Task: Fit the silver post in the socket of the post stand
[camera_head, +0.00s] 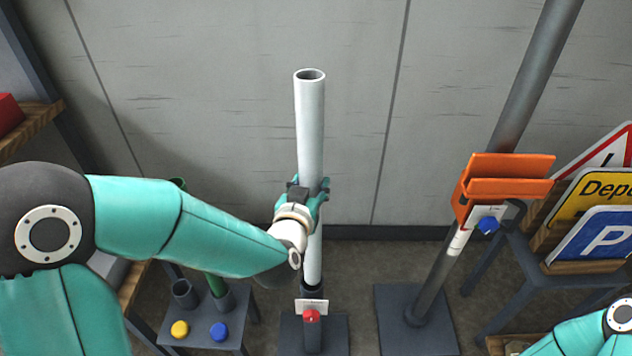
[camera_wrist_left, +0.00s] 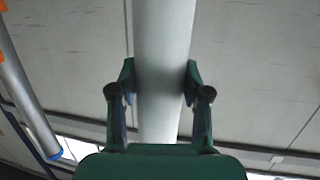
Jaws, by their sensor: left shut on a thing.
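The silver post (camera_head: 310,130) is a pale hollow tube standing upright in the head view. My left gripper (camera_head: 317,192) is shut on it around its middle; the left wrist view also shows the post (camera_wrist_left: 164,60) between the two fingers (camera_wrist_left: 160,85). The post stand (camera_head: 285,335) is a dark base on the floor with a dark socket (camera_head: 312,290), a white plate and a red knob (camera_head: 311,316). The post's lower end meets the socket's top in the picture; how deep it sits inside is hidden. My right gripper is out of view.
A second stand (camera_head: 440,335) to the right bears a grey post with an orange bracket (camera_head: 500,185). Road signs (camera_head: 598,235) lean on a rack at far right. A small table (camera_head: 200,335) at lower left holds yellow and blue knobs and a green tube (camera_head: 216,284). A wall stands behind.

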